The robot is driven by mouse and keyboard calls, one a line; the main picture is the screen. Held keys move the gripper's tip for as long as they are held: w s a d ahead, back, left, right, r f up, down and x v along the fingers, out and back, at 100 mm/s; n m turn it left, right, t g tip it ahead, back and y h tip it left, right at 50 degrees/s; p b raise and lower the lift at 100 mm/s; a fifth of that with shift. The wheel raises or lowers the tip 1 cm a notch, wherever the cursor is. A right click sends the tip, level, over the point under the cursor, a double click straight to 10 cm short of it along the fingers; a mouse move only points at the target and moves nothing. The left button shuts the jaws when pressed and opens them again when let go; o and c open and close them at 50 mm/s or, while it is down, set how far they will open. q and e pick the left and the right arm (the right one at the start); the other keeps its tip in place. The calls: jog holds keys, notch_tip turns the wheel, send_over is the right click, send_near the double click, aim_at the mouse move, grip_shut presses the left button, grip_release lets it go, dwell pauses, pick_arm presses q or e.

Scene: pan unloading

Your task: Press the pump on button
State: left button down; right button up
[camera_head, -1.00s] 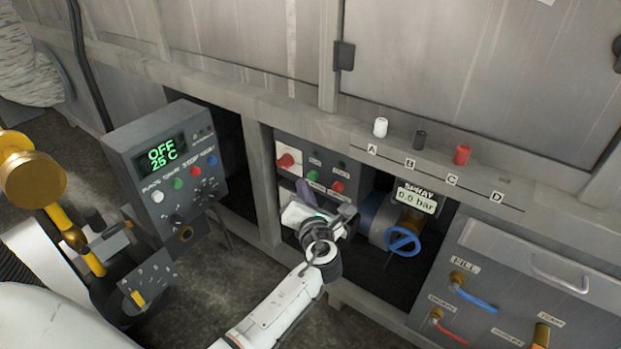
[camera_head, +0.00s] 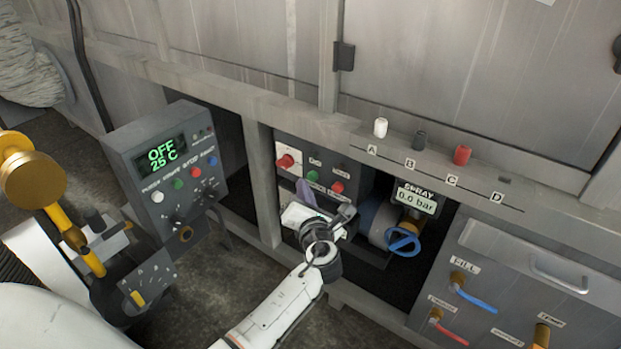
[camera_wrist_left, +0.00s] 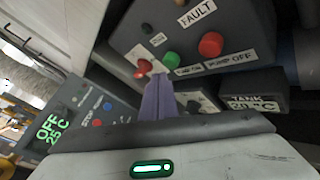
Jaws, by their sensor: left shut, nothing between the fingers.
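The green button (camera_head: 312,177) sits on the dark pump panel (camera_head: 342,170), left of the red button (camera_head: 337,187). In the left wrist view the green button (camera_wrist_left: 171,59) is above a partly hidden label, and the red button (camera_wrist_left: 210,44) is by a label reading "PUMP OFF". My left gripper (camera_head: 304,187) has purple fingers, shut and empty, just in front of the panel. In the left wrist view the fingertips (camera_wrist_left: 159,80) are just below and left of the green button; I cannot tell whether they touch it. My right gripper is not in view.
A red knob (camera_head: 286,160) on a white plate is at the panel's left. A control box (camera_head: 163,156) reading "OFF 25 C" stands further left. A blue valve wheel (camera_head: 403,241) is to the right, below a display (camera_head: 416,199) reading 0.0 bar. A frame post (camera_head: 263,185) stands close left.

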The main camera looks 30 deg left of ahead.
pick_arm(q)
jog(key=shift+w, duration=0.1)
dwell(0.7)
jog(key=shift+w, duration=0.35)
jog(key=shift+w, duration=0.5)
dwell(0.9)
jog(key=shift+s+p, duration=0.95)
jog(key=shift+p, duration=0.15)
